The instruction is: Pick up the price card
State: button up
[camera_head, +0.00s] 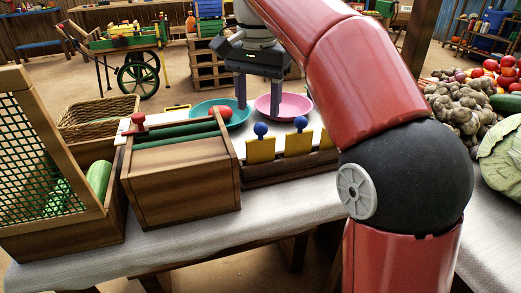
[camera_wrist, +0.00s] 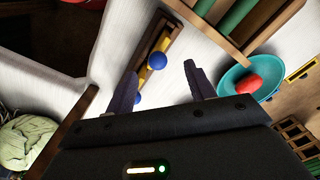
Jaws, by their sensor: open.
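My gripper (camera_head: 258,106) is open and empty, fingers pointing down above the table near the teal and pink bowls; its fingers also show in the wrist view (camera_wrist: 160,85). Several yellow cards with blue ball knobs stand upright in a wooden rack (camera_head: 262,174) at the table's front; one card (camera_head: 261,149) is at its left end. In the wrist view a blue knob (camera_wrist: 157,61) shows between the fingers. A small dark plate with a yellow frame (camera_head: 177,108) lies left of the teal bowl. I cannot tell which of these is the price card.
The teal bowl (camera_head: 236,119) holds a red item (camera_wrist: 248,82). The pink bowl (camera_head: 297,101) stands right of it. A wooden box with green rods (camera_head: 181,190) and a meshed crate (camera_head: 60,235) stand left. Vegetables (camera_head: 455,105) are piled right. The front table strip (camera_head: 260,215) is clear.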

aim_at(261, 123)
jog(key=f, duration=0.2)
jog(key=f+b, duration=0.1)
jog(key=f, duration=0.4)
jog(key=shift+d+f, duration=0.25)
jog(key=shift+d, duration=0.05)
jog(key=c, duration=1.1)
